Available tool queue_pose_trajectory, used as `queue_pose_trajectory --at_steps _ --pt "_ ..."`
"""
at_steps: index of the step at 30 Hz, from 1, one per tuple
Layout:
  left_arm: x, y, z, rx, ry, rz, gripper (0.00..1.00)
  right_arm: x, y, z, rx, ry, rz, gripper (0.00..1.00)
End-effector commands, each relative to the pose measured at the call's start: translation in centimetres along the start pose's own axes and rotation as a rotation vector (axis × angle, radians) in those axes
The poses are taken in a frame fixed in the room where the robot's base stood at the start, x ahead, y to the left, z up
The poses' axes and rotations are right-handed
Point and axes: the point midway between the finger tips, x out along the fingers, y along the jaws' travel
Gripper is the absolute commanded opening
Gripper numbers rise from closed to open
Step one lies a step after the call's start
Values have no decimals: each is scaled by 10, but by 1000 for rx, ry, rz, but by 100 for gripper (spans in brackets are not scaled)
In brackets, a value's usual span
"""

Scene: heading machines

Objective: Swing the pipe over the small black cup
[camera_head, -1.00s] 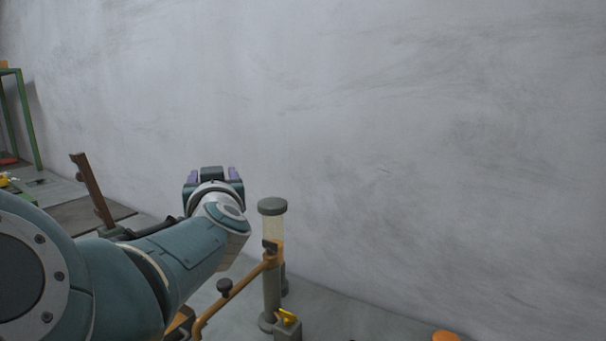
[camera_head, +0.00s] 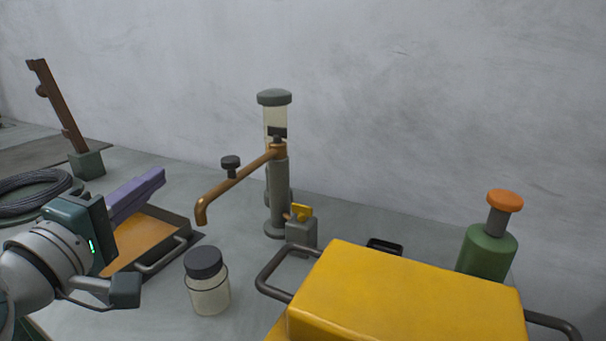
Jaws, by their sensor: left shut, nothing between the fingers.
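The copper-brown pipe (camera_head: 235,185) is joined to a grey post (camera_head: 278,195) with a clear, grey-capped tube behind it. It reaches to the lower left, and its bent-down mouth hangs left of the post, behind a jar. A small black rim (camera_head: 385,246), which may be the small black cup, shows behind the yellow box; the rest is hidden. The pipe's mouth is well to its left. My left gripper (camera_head: 160,178) is at the left, its purple fingers shut and empty, left of the pipe and apart from it. My right gripper is out of view.
A jar with a black lid (camera_head: 207,285) stands below the pipe's mouth. A yellow box (camera_head: 410,295) with dark handles fills the front right. An orange-floored tray (camera_head: 150,245) lies by my left gripper. A green bottle with an orange top (camera_head: 488,250) stands at right.

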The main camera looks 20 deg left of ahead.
Motion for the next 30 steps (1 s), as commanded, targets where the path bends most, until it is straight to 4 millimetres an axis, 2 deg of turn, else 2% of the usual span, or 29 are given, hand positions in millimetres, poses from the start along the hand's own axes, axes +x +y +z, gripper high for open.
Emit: queue_pose_trajectory --at_steps 5,19,24,30 --pt "14 0 2 -15 -6 -2 0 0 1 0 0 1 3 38" --pt "100 -1 2 -11 -3 1 0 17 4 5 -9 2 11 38" --pt "90 2 26 -13 -6 -4 0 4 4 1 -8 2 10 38" --pt "85 1 38 -11 -5 -4 0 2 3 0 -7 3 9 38"
